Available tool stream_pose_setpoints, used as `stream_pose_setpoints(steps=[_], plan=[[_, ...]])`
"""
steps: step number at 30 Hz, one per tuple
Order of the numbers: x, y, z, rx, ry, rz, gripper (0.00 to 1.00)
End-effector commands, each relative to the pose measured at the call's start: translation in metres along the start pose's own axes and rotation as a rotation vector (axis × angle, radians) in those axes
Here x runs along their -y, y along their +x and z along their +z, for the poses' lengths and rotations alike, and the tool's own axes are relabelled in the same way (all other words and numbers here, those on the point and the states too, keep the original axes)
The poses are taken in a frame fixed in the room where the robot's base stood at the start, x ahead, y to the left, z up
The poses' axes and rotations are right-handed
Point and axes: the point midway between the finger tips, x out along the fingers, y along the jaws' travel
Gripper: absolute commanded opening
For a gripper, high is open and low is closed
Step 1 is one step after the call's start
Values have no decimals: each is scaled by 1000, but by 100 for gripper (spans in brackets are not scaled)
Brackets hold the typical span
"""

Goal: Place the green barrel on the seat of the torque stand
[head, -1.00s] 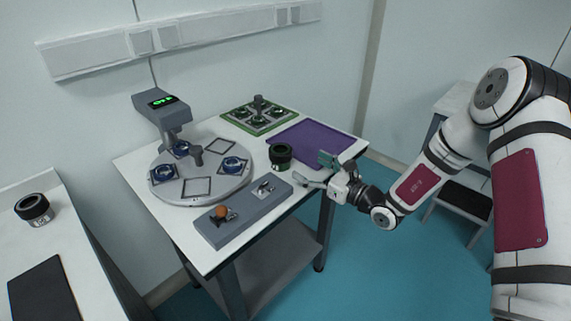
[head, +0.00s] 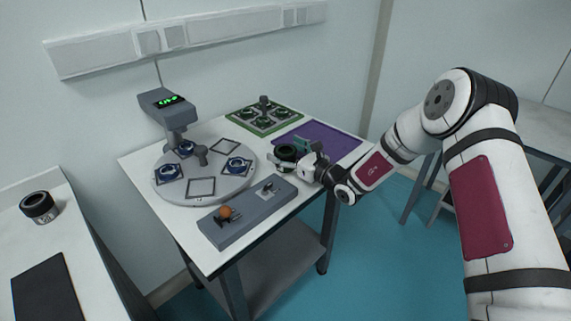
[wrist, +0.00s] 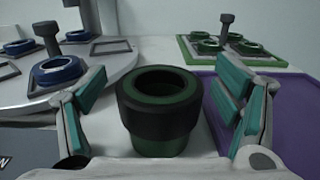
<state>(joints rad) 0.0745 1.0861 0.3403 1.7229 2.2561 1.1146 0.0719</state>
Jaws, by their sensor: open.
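The green barrel (head: 286,152) stands upright on the white table, a dark ribbed ring around its green body. In the wrist view the barrel (wrist: 160,112) is centred between the teal finger pads, its green bore facing up. My gripper (head: 288,149) is open around it, with gaps on both sides in the wrist view. A grey stand with a green-lit display (head: 166,103) rises at the table's back left, over a round grey plate (head: 211,187). I cannot tell for certain which part is the torque stand's seat.
Blue rings (head: 237,165) sit in frames on the round plate. A grey block (head: 245,217) with an orange knob lies along the front edge. A green-framed tray (head: 239,124) and purple mat (head: 341,145) lie behind. Another dark barrel (head: 38,206) stands on the left bench.

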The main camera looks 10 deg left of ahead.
Motion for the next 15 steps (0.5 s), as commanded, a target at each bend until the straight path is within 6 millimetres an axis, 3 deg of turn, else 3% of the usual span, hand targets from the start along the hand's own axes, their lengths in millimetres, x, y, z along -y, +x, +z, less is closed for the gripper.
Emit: stream_pose_setpoints(steps=[6,13,15], plan=[[0,0,0,-1,0,0,81],[0,0,0,-1,0,-1,29],[0,0,0,1,0,0,21]])
